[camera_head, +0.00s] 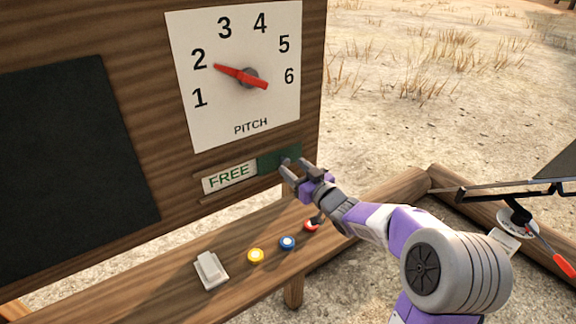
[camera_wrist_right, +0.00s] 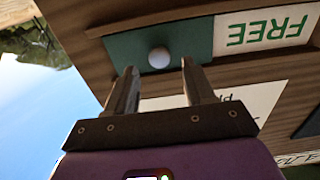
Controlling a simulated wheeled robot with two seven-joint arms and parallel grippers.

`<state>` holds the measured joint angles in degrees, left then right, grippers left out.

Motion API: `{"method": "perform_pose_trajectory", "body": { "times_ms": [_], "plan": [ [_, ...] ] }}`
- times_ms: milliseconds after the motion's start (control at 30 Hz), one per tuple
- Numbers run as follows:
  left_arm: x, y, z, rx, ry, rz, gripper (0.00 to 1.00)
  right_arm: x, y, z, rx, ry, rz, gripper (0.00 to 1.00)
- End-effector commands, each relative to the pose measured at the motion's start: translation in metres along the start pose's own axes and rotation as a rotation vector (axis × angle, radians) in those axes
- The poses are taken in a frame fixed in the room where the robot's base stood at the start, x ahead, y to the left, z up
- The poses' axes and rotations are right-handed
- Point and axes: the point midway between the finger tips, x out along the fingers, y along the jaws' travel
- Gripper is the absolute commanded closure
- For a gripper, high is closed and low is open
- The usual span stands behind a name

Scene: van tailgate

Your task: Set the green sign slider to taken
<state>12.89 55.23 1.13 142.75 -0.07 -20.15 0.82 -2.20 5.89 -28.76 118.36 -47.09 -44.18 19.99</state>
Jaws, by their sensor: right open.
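The green sign slider (camera_head: 270,162) sits at the right end of its rail on the wooden board, and the word FREE (camera_head: 229,177) shows on the white plate to its left. In the right wrist view the slider (camera_wrist_right: 185,43) has a pale round knob (camera_wrist_right: 159,57) on it. My right gripper (camera_head: 293,170) is open in front of the slider. In the right wrist view its two fingers (camera_wrist_right: 158,78) point at the slider, one on each side of the knob's line, and the knob shows beyond the tips. My left gripper is not in view.
A pitch dial (camera_head: 235,118) with a red pointer is above the slider. A wooden ledge (camera_head: 150,285) below carries a light grey switch (camera_head: 210,270) and yellow (camera_head: 255,256), blue (camera_head: 287,243) and red (camera_head: 311,226) round pieces. A dark panel (camera_head: 75,150) is at left.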

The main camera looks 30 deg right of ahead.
Motion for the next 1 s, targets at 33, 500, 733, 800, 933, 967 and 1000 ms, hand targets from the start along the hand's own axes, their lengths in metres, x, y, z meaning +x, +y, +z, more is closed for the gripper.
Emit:
{"method": "perform_pose_trajectory", "body": {
  "times_ms": [33, 500, 733, 800, 933, 967, 1000],
  "plan": [
    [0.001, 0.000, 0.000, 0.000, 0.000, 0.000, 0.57, 0.009, -0.002, 0.001, -0.002, -0.001, -0.003, 0.47],
    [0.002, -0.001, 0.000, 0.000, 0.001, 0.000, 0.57, 0.031, -0.001, 0.001, 0.001, -0.001, 0.000, 0.47],
    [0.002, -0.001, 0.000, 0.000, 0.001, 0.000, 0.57, 0.031, -0.001, 0.001, 0.001, -0.001, 0.000, 0.74],
    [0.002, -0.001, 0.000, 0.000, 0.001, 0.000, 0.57, 0.031, -0.001, 0.001, 0.000, -0.001, 0.000, 0.85],
    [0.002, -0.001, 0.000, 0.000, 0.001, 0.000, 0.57, 0.031, -0.001, 0.001, 0.000, -0.001, 0.000, 1.00],
    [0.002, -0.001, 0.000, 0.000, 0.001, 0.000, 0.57, 0.031, 0.000, 0.001, 0.000, -0.001, 0.000, 1.00],
    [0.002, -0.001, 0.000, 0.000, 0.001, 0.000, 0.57, 0.031, 0.000, 0.001, 0.000, -0.001, 0.000, 1.00]
  ]
}}
